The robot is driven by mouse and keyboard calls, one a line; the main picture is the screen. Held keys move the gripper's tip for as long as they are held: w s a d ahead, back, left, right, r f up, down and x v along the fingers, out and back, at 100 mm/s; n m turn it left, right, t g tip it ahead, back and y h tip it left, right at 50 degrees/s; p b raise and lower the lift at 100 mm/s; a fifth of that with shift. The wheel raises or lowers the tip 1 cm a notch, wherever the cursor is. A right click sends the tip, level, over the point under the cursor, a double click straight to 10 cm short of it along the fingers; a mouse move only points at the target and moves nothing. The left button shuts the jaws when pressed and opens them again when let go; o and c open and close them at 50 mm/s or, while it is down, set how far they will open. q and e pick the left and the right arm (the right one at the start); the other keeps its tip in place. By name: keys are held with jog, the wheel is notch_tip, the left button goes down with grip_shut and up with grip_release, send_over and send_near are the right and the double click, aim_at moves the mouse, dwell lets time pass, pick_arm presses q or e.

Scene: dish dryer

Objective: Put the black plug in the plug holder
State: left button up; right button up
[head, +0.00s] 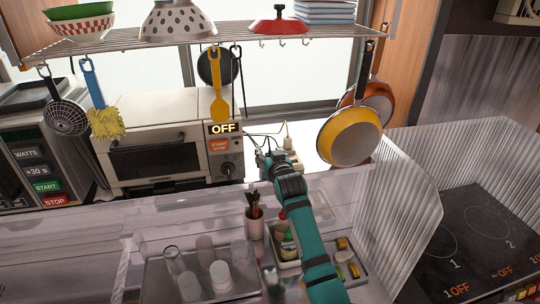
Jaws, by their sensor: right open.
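My teal right arm reaches up from the bottom middle to the back counter. Its gripper (268,160) is open, beside the right side of the toaster oven (160,148). Thin black cords (262,134) run just above and behind the gripper. They lead to a small pale upright block (288,137), which may be the plug holder. The black plug cannot be made out for certain; the gripper hides part of this spot and the details are small. My left gripper is not in view.
Pans (352,136) and utensils hang from the wire shelf (150,36) above. A clear ribbed panel (405,195) stands right of my arm. Below, a tray (160,290) holds glasses, beside a cup of dark sticks (254,226). A cooktop (480,240) is at right.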

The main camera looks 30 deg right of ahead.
jog(key=shift+r, duration=0.2)
jog(key=shift+s+a, duration=0.1)
jog(key=shift+s, duration=0.25)
jog(key=b+v, duration=0.2)
jog(key=v, duration=0.9)
jog(key=shift+s, duration=0.1)
